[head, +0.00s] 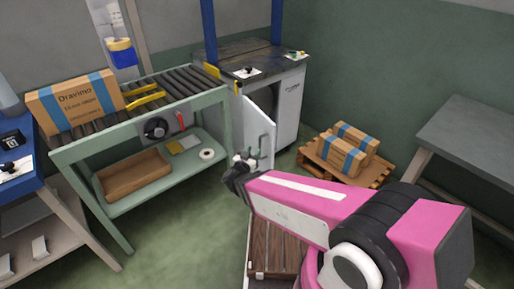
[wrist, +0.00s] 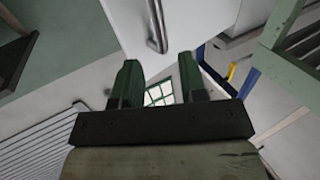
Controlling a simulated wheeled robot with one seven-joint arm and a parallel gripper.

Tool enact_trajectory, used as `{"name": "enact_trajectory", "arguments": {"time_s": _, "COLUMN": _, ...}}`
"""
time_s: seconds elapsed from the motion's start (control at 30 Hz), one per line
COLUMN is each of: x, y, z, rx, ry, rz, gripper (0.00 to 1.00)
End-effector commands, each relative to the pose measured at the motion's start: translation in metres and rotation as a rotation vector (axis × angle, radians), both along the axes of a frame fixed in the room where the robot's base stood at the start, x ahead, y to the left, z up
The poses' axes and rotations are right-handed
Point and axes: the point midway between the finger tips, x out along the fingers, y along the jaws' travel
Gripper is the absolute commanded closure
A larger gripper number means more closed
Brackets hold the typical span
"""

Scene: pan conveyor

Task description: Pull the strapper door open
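The strapper (head: 290,105) is a pale cabinet with a dark top at the back centre. Its white door (head: 257,128) stands partly open, swung out from the front. My gripper (head: 250,160) is in front of the lower part of the door in the head view. In the wrist view, my gripper (wrist: 160,75) has its two green fingers apart with nothing between them. The metal door handle (wrist: 157,28) on the white door (wrist: 195,22) lies beyond the fingertips, roughly in line with the gap. In the head view my gripper partly hides the handle area.
A roller conveyor (head: 185,87) with a carton (head: 75,100) stands left of the strapper. A pallet (head: 350,174) with cartons is to the right. A grey table (head: 470,135) stands at the far right. Green floor (head: 185,215) is clear left of my arm.

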Motion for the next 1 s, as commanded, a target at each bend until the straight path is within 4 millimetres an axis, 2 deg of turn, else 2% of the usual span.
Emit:
{"name": "enact_trajectory", "arguments": {"time_s": 0.1, "x": -0.014, "y": 0.005, "z": 0.000, "rx": -0.001, "ry": 0.001, "rz": 0.001, "gripper": 0.61}}
{"name": "enact_trajectory", "arguments": {"time_s": 0.3, "x": -0.024, "y": 0.009, "z": 0.000, "rx": -0.001, "ry": 0.000, "rz": 0.000, "gripper": 0.61}}
{"name": "enact_trajectory", "arguments": {"time_s": 1.0, "x": -0.025, "y": 0.010, "z": 0.000, "rx": -0.001, "ry": 0.000, "rz": 0.000, "gripper": 0.61}}
